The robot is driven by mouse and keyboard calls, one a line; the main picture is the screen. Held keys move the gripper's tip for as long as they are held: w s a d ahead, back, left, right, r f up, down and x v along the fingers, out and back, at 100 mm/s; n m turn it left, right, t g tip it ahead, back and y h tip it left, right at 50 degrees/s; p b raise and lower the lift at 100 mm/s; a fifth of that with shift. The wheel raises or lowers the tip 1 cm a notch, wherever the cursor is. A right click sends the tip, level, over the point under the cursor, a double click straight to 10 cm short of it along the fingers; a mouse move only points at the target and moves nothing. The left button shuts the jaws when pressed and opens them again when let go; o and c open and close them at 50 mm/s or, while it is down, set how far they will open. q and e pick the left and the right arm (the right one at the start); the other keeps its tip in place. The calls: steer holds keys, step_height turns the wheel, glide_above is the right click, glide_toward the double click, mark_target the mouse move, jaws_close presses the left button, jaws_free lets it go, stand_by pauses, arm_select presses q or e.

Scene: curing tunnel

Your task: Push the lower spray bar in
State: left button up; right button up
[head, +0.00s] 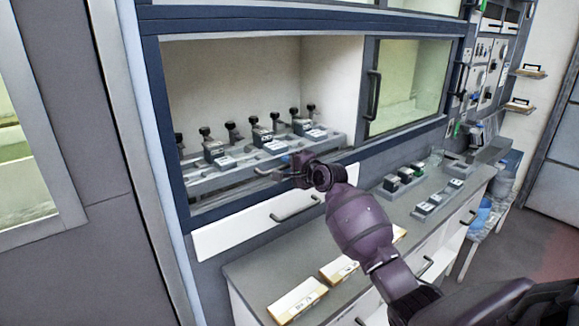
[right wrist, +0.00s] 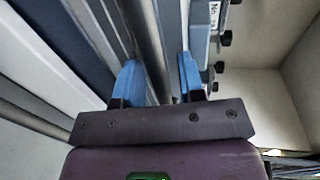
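Inside the open cabinet bay, a stepped grey rack (head: 215,182) carries two rows of blocks with black knobs. I cannot tell for certain which part is the lower spray bar. My right gripper (head: 284,174) reaches in from the lower right to the rack's front edge. In the right wrist view its two blue fingers (right wrist: 160,82) are apart, and a long grey rod (right wrist: 146,40) runs between them. A gap shows between the rod and the right finger; contact on the left side is unclear. My left gripper is not in view.
A white front panel with a handle (head: 294,207) lies below the bay. A grey counter (head: 262,270) holds labelled boxes (head: 297,300) and small blocks (head: 401,180). A sliding glass window (head: 410,85) covers the bay's right side.

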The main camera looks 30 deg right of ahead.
jaws_close()
steer(key=shift+w, duration=0.1)
steer(key=x, duration=0.2)
steer(key=b+x, duration=0.1)
steer(key=shift+w+r, duration=0.25)
steer(key=shift+w, duration=0.15)
steer(key=shift+r, duration=0.15)
